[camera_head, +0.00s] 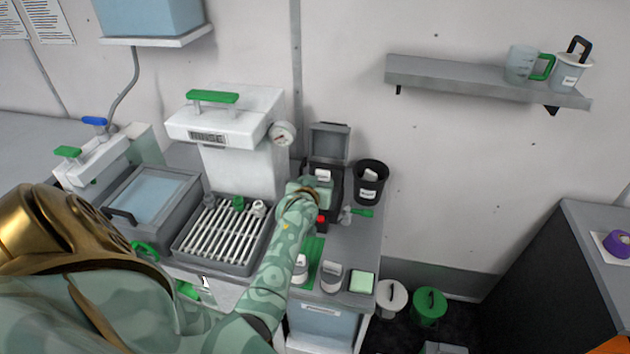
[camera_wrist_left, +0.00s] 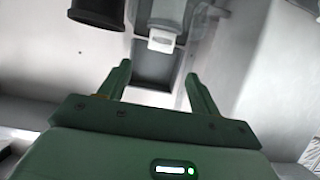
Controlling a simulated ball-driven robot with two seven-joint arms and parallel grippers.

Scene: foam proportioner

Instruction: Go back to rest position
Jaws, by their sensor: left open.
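My left arm reaches in from the left in the head view, its wrist over the counter beside a dark box with a raised lid (camera_head: 329,142). My left gripper is mostly hidden behind its own wrist in that view. In the left wrist view my left gripper (camera_wrist_left: 158,76) is open, two green fingers apart with nothing between them. Beyond the fingers are a dark rectangular opening and a pale labelled piece (camera_wrist_left: 161,40). My right gripper is in neither view.
A white rinse unit (camera_head: 240,150) with a slatted drain rack (camera_head: 222,232) stands left of my wrist. A black cup (camera_head: 370,183) stands to its right. Two lidded buckets, grey (camera_head: 391,298) and green (camera_head: 429,305), are on the floor. A wall shelf (camera_head: 480,80) holds two jugs.

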